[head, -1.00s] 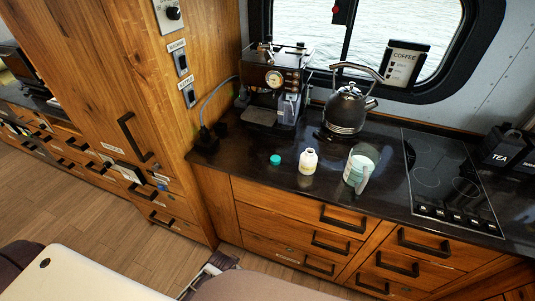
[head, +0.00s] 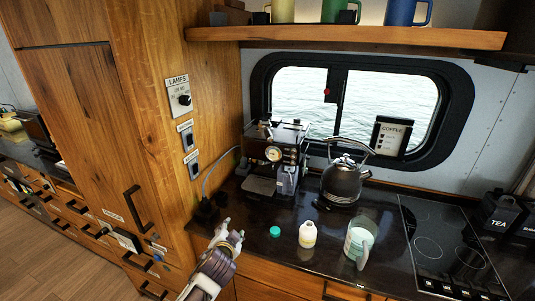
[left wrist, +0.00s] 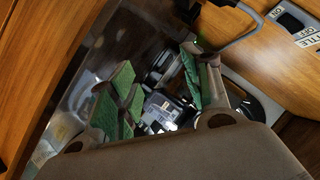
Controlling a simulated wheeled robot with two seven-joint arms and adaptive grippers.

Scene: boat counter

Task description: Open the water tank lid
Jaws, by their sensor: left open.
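The coffee machine (head: 274,155), dark with a round gauge, stands on the counter against the wood wall. Its water tank lid cannot be told apart for certain at this size; the machine's top (head: 278,128) carries small dark and bright parts. My left gripper (head: 231,230) is at the counter's front left edge, in front of and below the machine, touching nothing that I can make out. In the left wrist view my open, empty fingers with green pads (left wrist: 158,92) frame the machine (left wrist: 165,108) beyond them. My right gripper is not in view.
A kettle (head: 343,182) stands right of the machine. A shelf (head: 350,37) with mugs hangs above. A cable (head: 211,172) runs beside the wall switches.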

